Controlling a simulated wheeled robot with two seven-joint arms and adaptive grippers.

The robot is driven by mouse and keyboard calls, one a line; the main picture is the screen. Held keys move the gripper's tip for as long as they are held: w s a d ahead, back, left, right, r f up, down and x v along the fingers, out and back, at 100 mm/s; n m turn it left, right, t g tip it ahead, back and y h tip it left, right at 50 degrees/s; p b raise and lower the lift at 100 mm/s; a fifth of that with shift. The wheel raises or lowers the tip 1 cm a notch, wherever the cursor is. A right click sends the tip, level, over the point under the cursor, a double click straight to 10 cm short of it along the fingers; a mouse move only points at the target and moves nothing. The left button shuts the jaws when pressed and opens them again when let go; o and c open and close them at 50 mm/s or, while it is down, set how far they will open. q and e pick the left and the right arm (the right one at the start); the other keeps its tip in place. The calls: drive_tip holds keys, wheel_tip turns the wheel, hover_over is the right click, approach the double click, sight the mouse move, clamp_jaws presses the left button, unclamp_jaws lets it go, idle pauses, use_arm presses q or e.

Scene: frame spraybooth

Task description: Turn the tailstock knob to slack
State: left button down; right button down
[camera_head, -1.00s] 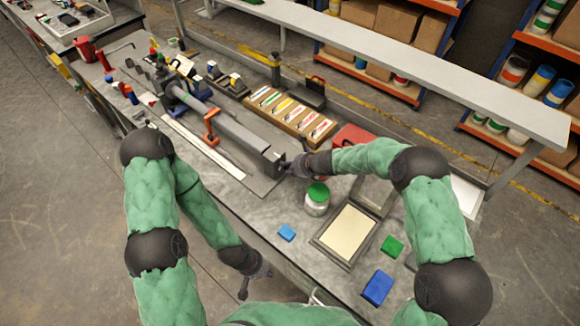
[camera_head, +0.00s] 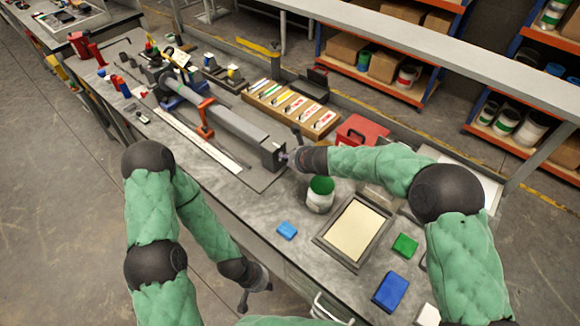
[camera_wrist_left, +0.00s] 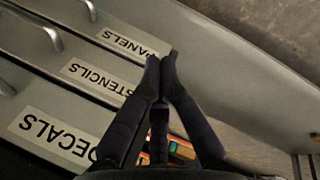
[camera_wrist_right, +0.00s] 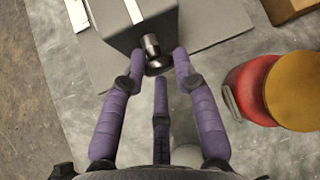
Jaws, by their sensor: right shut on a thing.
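The tailstock is a dark grey block (camera_head: 273,153) at the near right end of the long grey fixture. Its small metal knob (camera_wrist_right: 152,48) sticks out of the block's end face in the right wrist view. My right gripper (camera_wrist_right: 154,68) is at that end face, its purple fingers closed around the knob's dark end. In the head view my right gripper (camera_head: 291,158) meets the block's end, and the knob is mostly hidden there. My left gripper (camera_head: 256,288) hangs empty in front of the bench; its fingertips (camera_wrist_left: 161,58) are together in the left wrist view.
A jar with a green lid (camera_head: 320,190) stands close to my right gripper. A red case (camera_head: 362,131) and a wooden rack of cards (camera_head: 292,108) lie behind it. A framed cream panel (camera_head: 354,229) lies in front. Labelled drawers (camera_wrist_left: 95,80) are beside my left gripper.

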drive_tip(key=shift+s+f+n+t+h+b, duration=0.15)
drive_tip(key=shift+n+t+h+b, duration=0.4)
drive_tip(key=shift+b, duration=1.85)
drive_tip(key=shift+s+f+n+t+h+b, duration=0.2)
drive_tip(key=shift+t+b, duration=0.55)
drive_tip(key=shift+b, duration=1.65)
drive_tip(key=shift+w, duration=0.1)
drive_tip(key=c, duration=1)
unclamp_jaws()
drive_tip(key=shift+r, duration=0.1)
drive_tip(key=shift+o, duration=0.2)
drive_tip(key=shift+w, duration=0.1)
drive_tip(key=shift+r, duration=0.1)
drive_tip(key=v, duration=1.2)
